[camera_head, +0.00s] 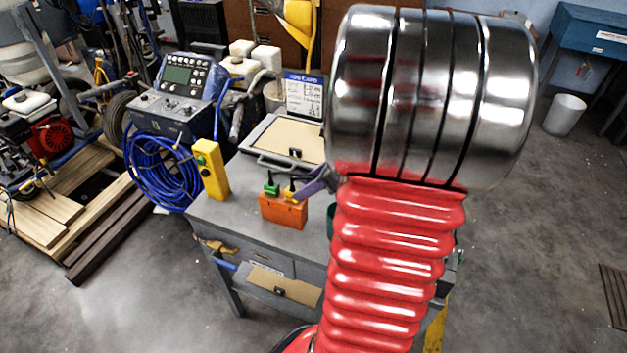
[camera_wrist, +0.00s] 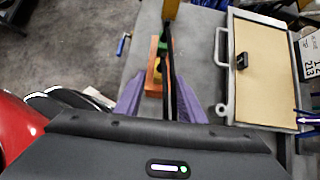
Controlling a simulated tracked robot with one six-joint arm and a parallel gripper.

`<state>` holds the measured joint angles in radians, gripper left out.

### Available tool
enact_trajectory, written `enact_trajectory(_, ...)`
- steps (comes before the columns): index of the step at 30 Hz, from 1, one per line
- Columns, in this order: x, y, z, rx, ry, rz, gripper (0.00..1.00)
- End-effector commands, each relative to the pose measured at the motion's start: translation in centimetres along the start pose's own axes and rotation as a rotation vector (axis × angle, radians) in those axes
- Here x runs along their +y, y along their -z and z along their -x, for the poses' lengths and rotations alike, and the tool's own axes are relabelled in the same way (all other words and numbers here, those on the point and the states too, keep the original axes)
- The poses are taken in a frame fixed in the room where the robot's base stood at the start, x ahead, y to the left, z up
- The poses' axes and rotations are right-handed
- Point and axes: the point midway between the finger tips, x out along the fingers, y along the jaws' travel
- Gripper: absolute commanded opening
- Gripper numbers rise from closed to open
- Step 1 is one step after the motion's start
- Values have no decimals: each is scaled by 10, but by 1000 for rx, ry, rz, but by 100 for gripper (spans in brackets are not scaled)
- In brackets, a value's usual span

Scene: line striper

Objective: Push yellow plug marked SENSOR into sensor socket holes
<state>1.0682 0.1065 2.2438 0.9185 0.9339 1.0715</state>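An orange block (camera_head: 283,212) stands on the grey cart top with a green plug (camera_head: 271,189) and a yellow plug (camera_head: 290,193) upright on it. The block (camera_wrist: 153,84) and part of the yellow plug (camera_wrist: 158,66) also show in the wrist view, along with green (camera_wrist: 164,44). My gripper (camera_head: 308,188) has purple fingers close beside the yellow plug in the head view. No SENSOR marking is legible, and I cannot identify the sensor socket holes.
A yellow box (camera_head: 211,169) stands at the cart's left edge near a blue control unit (camera_head: 180,92) and coiled blue cable (camera_head: 163,170). A framed tan panel (camera_head: 284,140) with a black fitting lies behind the block. My red arm hides the cart's right side.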

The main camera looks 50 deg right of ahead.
Motion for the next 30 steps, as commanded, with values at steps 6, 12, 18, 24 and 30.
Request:
enact_trajectory(6,1,0,-20,0,-3,0,36)
enact_trajectory(12,1,0,-34,0,-3,1,36)
enact_trajectory(18,0,0,-40,0,-1,1,36)
enact_trajectory(24,0,-1,-40,0,-1,2,36)
enact_trajectory(30,0,-1,-40,0,-1,2,36)
